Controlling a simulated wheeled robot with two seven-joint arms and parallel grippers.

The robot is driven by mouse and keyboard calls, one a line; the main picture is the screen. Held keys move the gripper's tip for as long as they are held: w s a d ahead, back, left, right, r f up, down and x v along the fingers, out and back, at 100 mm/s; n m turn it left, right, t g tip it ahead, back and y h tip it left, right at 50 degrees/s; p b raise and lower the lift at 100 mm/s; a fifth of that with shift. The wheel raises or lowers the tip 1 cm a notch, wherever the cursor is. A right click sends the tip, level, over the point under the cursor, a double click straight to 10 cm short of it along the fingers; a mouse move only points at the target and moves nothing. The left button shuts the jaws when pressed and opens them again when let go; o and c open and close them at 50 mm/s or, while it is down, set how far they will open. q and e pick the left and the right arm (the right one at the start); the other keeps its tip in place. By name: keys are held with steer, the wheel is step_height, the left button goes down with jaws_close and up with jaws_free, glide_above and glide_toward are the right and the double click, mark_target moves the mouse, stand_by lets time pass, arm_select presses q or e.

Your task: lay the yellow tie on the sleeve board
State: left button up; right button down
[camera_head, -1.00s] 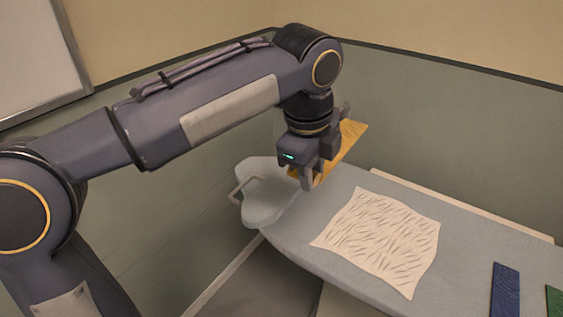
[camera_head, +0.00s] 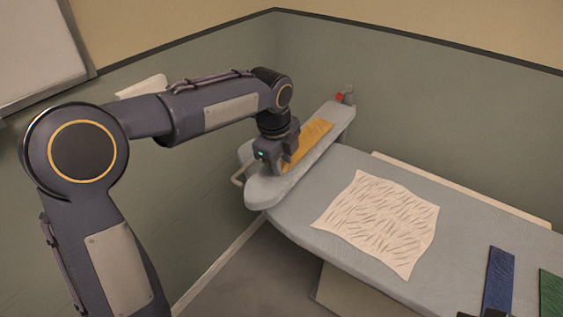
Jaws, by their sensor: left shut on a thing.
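The yellow tie (camera_head: 312,139) is a flat, orange-yellow strip. It lies lengthwise along the narrow grey sleeve board (camera_head: 326,148), which runs from near left to far right at the back. My left gripper (camera_head: 275,169) is shut on the tie's near end, low over the board's near part. Its fingers hide that end, so I cannot tell whether the end touches the board. A small dark piece at the bottom edge, right of centre, may be my right gripper, but too little shows to tell its state.
A creased white cloth (camera_head: 380,222) lies on the wide grey ironing board (camera_head: 300,212). A blue strip (camera_head: 498,280) and a green strip (camera_head: 552,295) lie at the right. A small red item (camera_head: 340,97) is at the sleeve board's far end. Walls stand behind.

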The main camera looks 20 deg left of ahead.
arm_select(q)
steer(key=shift+f, duration=0.3)
steer(key=o, duration=0.7)
step_height(320, 180, up, 11)
steer(key=s, duration=0.2)
steer(key=s+a+f+n+t+h, duration=0.1)
steer(key=s+a+n, duration=0.2)
steer(key=s+n, duration=0.25)
steer(key=s+a+f+n, duration=0.1)
steer(key=s+a+n, duration=0.35)
steer(key=s, duration=0.25)
steer(key=s+d+f+n+t+h, duration=0.1)
steer(key=s+f+n+t+h, duration=0.1)
steer(key=s+f+n, duration=0.9)
steer(key=s+n, duration=0.2)
steer(key=shift+s+d+n+t, duration=0.25)
steer(key=shift+d+n+t, duration=0.05)
steer(key=shift+d+n, duration=0.1)
